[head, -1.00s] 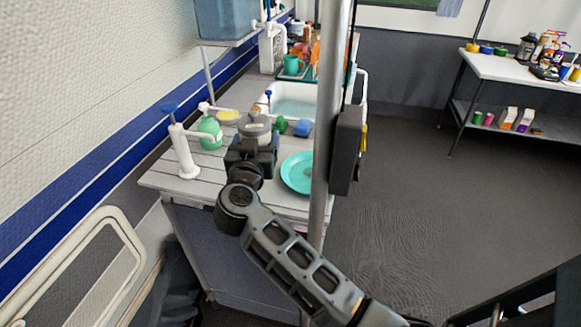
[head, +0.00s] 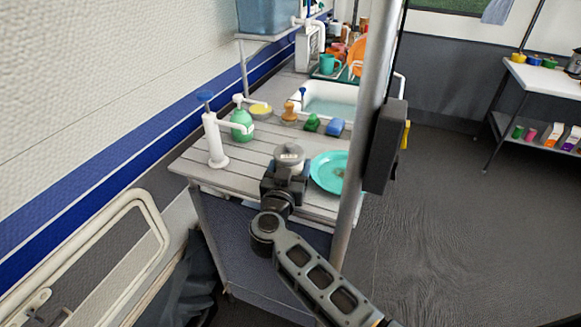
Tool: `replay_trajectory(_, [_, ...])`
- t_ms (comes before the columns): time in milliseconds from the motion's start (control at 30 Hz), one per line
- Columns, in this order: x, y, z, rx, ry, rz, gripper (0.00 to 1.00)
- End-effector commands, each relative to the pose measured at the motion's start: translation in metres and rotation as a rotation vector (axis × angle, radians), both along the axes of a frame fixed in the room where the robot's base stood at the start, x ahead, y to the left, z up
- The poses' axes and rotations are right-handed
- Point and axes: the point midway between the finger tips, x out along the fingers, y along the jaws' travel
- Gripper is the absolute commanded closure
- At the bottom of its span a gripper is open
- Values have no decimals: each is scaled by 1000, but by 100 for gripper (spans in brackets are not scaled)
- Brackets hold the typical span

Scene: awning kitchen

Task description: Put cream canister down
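The cream canister (head: 289,157) shows as a grey round pot with a lid and a pale label. My gripper (head: 286,174) is around its lower part and appears shut on it; the fingertips are largely hidden. The canister is upright at the near part of the grey slatted counter (head: 235,163), left of a turquoise plate (head: 328,172). I cannot tell whether its base touches the counter.
A white pump dispenser (head: 214,143) and a green bottle (head: 241,125) stand to the left. A brown-topped brush (head: 289,112), green item (head: 312,123) and blue sponge (head: 335,127) lie before the sink (head: 335,105). A metal pole (head: 366,130) rises close right of the plate.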

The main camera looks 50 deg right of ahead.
Motion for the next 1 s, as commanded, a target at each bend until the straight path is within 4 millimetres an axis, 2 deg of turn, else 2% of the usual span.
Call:
replay_trajectory(167, [0,0,-2,0,0,1,60])
replay_trajectory(200, [0,0,-3,1,0,0,24])
replay_trajectory(433, [0,0,-2,1,0,0,2])
replay_trajectory(767, [0,0,1,0,-1,0,0])
replay_trajectory(1000, [-18,34,-1,2,2,5,0])
